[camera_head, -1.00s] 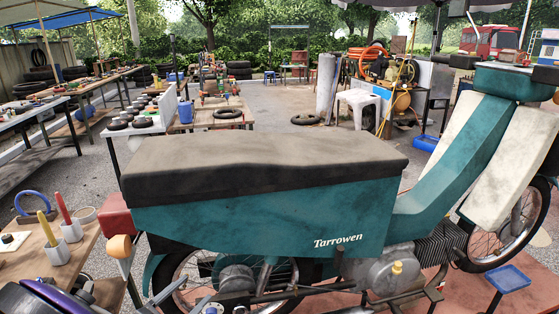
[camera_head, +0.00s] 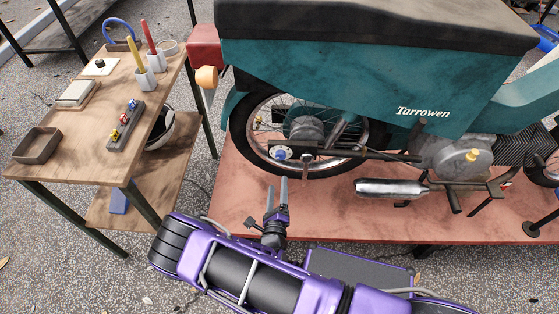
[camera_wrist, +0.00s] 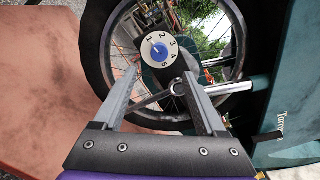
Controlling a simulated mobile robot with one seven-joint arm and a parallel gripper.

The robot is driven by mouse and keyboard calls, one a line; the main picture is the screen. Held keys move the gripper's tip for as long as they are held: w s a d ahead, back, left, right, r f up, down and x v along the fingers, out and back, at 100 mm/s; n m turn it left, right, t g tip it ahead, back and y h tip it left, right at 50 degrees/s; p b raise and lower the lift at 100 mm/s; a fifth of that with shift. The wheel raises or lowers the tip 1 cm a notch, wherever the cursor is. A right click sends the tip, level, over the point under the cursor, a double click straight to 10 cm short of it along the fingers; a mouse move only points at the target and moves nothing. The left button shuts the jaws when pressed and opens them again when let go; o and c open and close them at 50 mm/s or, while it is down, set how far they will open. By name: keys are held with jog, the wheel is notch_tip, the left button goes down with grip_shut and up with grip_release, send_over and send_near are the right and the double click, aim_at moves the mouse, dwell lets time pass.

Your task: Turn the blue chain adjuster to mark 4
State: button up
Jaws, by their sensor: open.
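The blue chain adjuster (camera_head: 281,154) is a small blue knob on a pale dial at the motorbike's rear wheel hub. In the wrist view the blue knob (camera_wrist: 159,52) sits mid-dial, with numbers 1 to 5 on the pale dial face (camera_wrist: 148,60). A small pale mark shows on the knob, but its exact reading is too small to tell. My gripper (camera_head: 277,187) is open and empty, pointing at the wheel from in front of and below the adjuster. In the wrist view my gripper's fingers (camera_wrist: 161,82) stand apart, below the dial and not touching it.
The rear wheel (camera_head: 245,140) surrounds the adjuster. A silver exhaust (camera_head: 390,188) lies to the right. The motorbike stands on a reddish platform (camera_head: 330,215). A wooden table (camera_head: 75,140) with tools stands left. The space between gripper and dial looks clear.

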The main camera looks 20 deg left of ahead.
aim_at(280, 157)
jog(key=b+x, duration=0.1)
jog(key=x, duration=1)
jog(key=shift+w, duration=0.15)
grip_shut()
